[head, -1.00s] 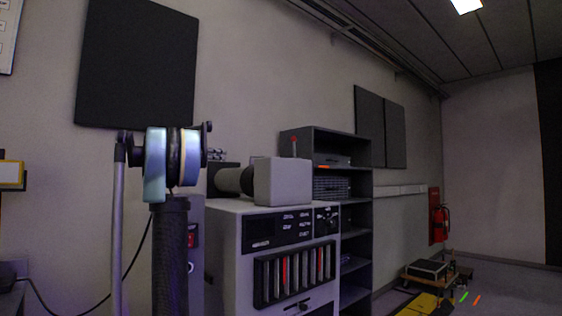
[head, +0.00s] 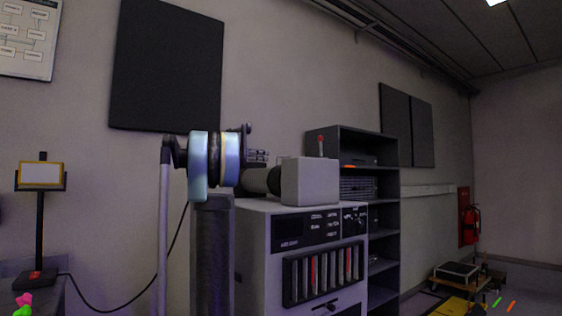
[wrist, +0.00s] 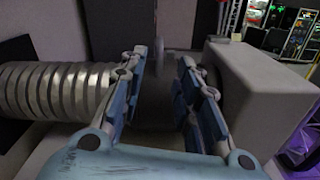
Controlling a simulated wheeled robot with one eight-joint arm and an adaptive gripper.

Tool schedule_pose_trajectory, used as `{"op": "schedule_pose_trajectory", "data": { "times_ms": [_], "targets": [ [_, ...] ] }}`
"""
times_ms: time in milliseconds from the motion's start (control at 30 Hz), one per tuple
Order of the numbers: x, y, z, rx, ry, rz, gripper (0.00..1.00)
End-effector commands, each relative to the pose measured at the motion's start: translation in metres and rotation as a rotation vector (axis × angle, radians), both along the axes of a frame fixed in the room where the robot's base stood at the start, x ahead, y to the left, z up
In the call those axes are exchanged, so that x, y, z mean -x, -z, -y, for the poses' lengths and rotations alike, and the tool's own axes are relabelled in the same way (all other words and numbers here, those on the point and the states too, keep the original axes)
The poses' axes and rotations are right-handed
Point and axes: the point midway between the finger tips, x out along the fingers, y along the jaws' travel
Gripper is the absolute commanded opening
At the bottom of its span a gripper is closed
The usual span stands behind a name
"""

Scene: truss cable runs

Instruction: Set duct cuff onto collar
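In the wrist view, a pale ribbed duct (wrist: 60,92) lies at the left, and its right end is hidden behind my left finger. A grey box (wrist: 255,85) stands to the right of my gripper; in the head view the same box (head: 310,181) sits on a cabinet. My gripper (wrist: 162,75) has its two blue-padded fingers apart. A dark surface shows between them, but I cannot tell whether it is cuff or collar, or whether the fingers touch it. In the head view, a dark cylinder (head: 262,181) meets the box's left side, partly behind my arm.
The cabinet (head: 290,231) has a slotted front panel. A dark shelf unit (head: 383,240) stands behind it. At the left is a yellow-framed sign on a stand (head: 41,176). A low cart (head: 457,278) and a yellow floor piece are at the lower right. Wall panels hang behind.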

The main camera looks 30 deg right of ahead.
Motion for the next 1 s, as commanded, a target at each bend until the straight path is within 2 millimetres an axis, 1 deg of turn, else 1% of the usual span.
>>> {"op": "schedule_pose_trajectory", "data": {
  "times_ms": [33,100,600,700,800,1000],
  "targets": [
    [-0.001,0.0,0.01,0.0,0.002,0.0,0.3],
    [-0.001,0.0,0.023,0.0,0.003,0.0,0.3],
    [-0.008,0.0,0.108,0.0,0.001,0.0,0.3],
    [-0.01,0.0,0.122,0.0,0.001,0.0,0.3],
    [-0.011,0.0,0.13,0.0,0.0,0.0,0.3],
    [-0.011,0.0,0.138,0.0,-0.001,0.0,0.3]
  ]
}}
